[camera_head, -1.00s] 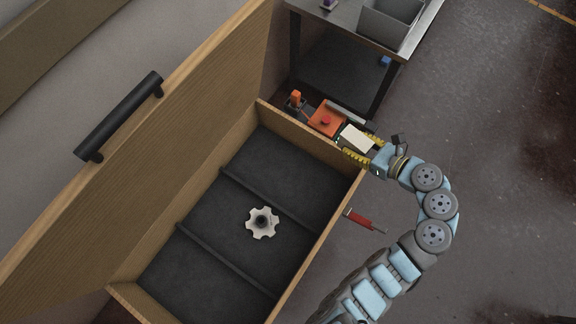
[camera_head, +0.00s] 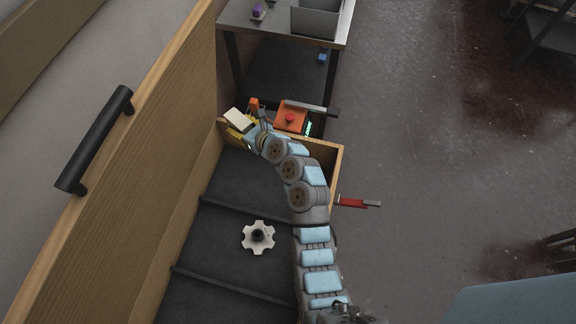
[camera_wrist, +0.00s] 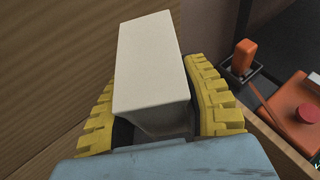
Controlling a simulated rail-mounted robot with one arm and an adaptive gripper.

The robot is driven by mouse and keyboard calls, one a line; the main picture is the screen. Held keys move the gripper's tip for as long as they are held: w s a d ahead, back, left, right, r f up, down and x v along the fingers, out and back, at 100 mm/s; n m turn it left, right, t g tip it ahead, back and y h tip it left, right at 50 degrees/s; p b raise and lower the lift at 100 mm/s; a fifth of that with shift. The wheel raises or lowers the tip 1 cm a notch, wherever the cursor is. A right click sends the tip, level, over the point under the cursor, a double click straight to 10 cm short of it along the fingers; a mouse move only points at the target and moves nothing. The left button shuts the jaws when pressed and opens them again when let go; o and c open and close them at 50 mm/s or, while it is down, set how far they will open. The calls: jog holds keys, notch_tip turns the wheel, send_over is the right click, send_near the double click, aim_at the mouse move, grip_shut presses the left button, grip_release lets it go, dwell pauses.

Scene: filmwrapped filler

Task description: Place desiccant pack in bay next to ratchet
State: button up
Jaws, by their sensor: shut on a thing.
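My gripper (camera_head: 246,130) is shut on a cream-white block, the desiccant pack (camera_head: 238,118). It is at the far left corner of the wooden box (camera_head: 178,222), by the raised lid. In the wrist view the pack (camera_wrist: 150,62) sits between the yellow ribbed fingers (camera_wrist: 155,85) and sticks out past them. The box has dark bays split by low dividers. A pale toothed wheel with a black hub (camera_head: 258,236), which I take to be the ratchet, lies in the middle bay. The far bay (camera_head: 236,180) looks empty but is partly hidden by my arm. The near bay's visible part is bare.
Behind the box are an orange block with a red button (camera_head: 290,118) and a metal table (camera_head: 275,22). A red-handled tool (camera_head: 352,203) is beside the right wall.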

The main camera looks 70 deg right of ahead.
jog(key=s+d+f+m+g+h+b, duration=0.1)
jog(key=s+d+f+m+g+h, duration=0.1)
jog(key=f, duration=0.5)
jog(key=s+d+f+m+g+h+b, duration=0.2)
jog(key=s+d+f+m+g+h, duration=0.1)
jog(key=f, duration=0.5)
jog(key=s+m+g+h, duration=0.1)
jog(key=s+m+h, duration=0.1)
jog(key=m, duration=0.1)
jog(key=shift+s+m+g+b, duration=0.3)
jog(key=shift+s+a+f+h, duration=0.1)
jog(key=shift+f+h, duration=0.2)
jog(key=shift+s+f+m+g, duration=0.3)
jog(key=shift+f, duration=0.05)
